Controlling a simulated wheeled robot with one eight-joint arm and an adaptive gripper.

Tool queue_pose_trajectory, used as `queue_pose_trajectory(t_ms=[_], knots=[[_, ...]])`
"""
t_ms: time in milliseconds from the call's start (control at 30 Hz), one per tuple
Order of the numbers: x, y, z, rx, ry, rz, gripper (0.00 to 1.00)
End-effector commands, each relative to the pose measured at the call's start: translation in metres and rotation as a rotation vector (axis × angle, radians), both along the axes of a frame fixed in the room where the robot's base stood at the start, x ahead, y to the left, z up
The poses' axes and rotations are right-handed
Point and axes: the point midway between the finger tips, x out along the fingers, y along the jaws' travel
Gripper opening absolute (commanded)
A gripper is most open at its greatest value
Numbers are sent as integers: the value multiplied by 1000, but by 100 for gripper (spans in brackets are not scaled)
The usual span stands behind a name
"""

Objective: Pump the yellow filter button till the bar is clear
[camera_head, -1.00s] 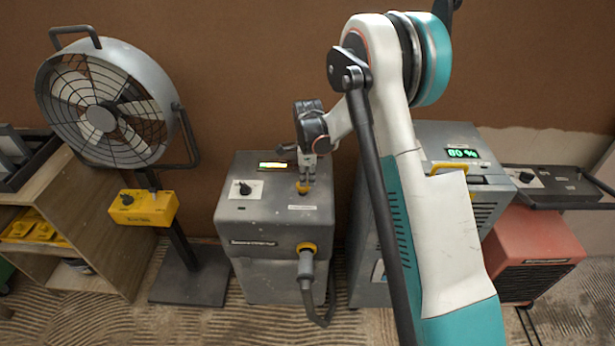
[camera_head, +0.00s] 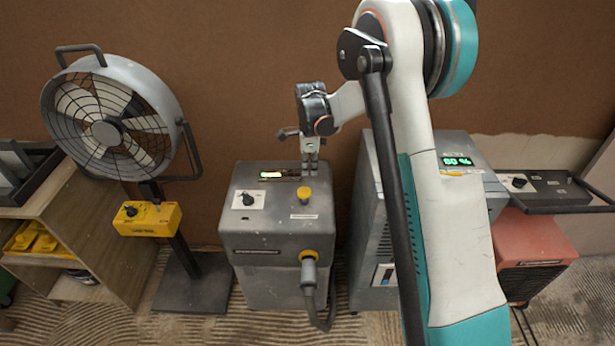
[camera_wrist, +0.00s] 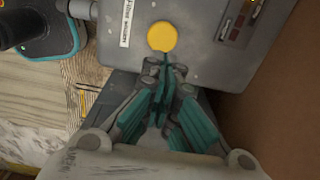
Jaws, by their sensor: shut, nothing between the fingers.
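The yellow filter button (camera_head: 304,194) stands on the top of a grey vacuum unit (camera_head: 262,215), at the right of its top face. In the wrist view the button (camera_wrist: 162,37) is a round yellow disc just beyond my fingertips. My gripper (camera_head: 309,174) is shut and empty, pointing down, above and slightly behind the button, with a small gap in the head view.
A dial (camera_head: 248,199) sits left of the button, and a hose (camera_head: 309,275) plugs into the unit's front. A fan (camera_head: 113,120) stands at left. A grey machine reading 80 % (camera_head: 457,160) stands close at right, partly behind my arm. A brown wall is behind.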

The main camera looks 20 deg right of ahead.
Motion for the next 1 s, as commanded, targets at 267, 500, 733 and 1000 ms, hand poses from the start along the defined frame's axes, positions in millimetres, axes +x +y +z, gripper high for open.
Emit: queue_pose_trajectory(t_ms=[267,500,733,1000], knots=[[0,1,36,0,0,1,0],[0,1,39,0,0,1,0],[0,1,39,0,0,2,0],[-4,2,45,0,-9,27,0]])
